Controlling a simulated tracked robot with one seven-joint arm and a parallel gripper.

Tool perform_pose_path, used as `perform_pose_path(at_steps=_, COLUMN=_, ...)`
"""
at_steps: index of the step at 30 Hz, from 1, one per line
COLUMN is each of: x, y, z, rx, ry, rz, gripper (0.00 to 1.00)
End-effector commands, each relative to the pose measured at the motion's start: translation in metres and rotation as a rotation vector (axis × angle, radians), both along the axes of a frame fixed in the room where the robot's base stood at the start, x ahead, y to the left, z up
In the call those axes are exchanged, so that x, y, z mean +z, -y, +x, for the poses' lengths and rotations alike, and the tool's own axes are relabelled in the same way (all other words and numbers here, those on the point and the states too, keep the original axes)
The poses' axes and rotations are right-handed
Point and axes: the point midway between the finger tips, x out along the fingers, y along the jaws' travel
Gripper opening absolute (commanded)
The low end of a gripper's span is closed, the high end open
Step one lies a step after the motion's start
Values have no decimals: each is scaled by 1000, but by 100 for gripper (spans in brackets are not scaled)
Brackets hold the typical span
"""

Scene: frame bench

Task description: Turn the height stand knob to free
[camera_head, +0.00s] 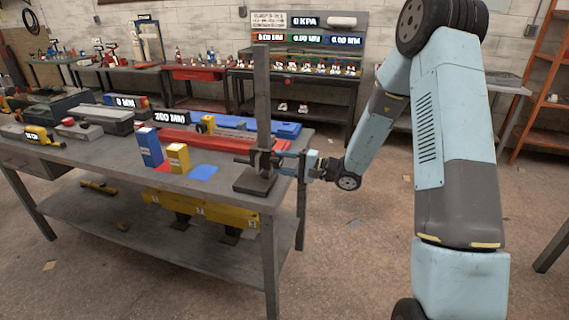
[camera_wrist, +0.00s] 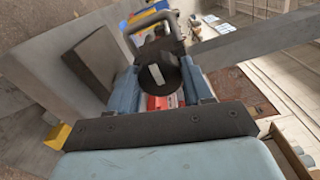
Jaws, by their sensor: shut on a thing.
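The height stand (camera_head: 262,100) is a dark upright post on a square base at the bench's right front corner. In the wrist view its post (camera_wrist: 255,38) runs off to the upper right and its base plate (camera_wrist: 92,62) lies at the left. The dark round knob (camera_wrist: 165,72) has a pale bar mark on its face, tilted a little from the picture's vertical. My gripper (camera_wrist: 168,85) has its two blue fingers on either side of the knob, shut on it. In the head view my gripper (camera_head: 300,163) reaches the stand from the right; the knob is hard to make out there.
A blue box (camera_head: 148,147) and a yellow box (camera_head: 178,158) stand left of the stand on the grey workbench (camera_head: 100,165). A blue pad (camera_head: 204,172) lies close to the stand's base. A red beam (camera_head: 190,138) lies behind. Open floor is right of the bench.

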Motion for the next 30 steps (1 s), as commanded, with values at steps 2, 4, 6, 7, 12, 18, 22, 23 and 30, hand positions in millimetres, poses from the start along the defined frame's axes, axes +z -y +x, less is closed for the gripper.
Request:
perform_pose_path(at_steps=2, x=0, y=-4, z=-3, rx=10, ry=7, rz=-1, gripper=19)
perform_pose_path(at_steps=4, x=0, y=-4, z=-3, rx=10, ry=11, rz=-3, gripper=19)
perform_pose_path(at_steps=6, x=0, y=-4, z=-3, rx=10, ry=13, rz=-4, gripper=20)
perform_pose_path(at_steps=7, x=0, y=-4, z=-3, rx=10, ry=13, rz=-4, gripper=20)
perform_pose_path(at_steps=12, x=0, y=-4, z=-3, rx=10, ry=13, rz=-4, gripper=20)
perform_pose_path(at_steps=18, x=0, y=-3, z=-2, rx=8, ry=12, rz=-4, gripper=62)
perform_pose_path(at_steps=22, x=0, y=-2, z=-2, rx=5, ry=12, rz=-4, gripper=74)
perform_pose_path(at_steps=23, x=0, y=-2, z=-2, rx=4, ry=12, rz=-5, gripper=76)
perform_pose_path(at_steps=30, x=0, y=0, z=-1, rx=2, ry=12, rz=-4, gripper=76)
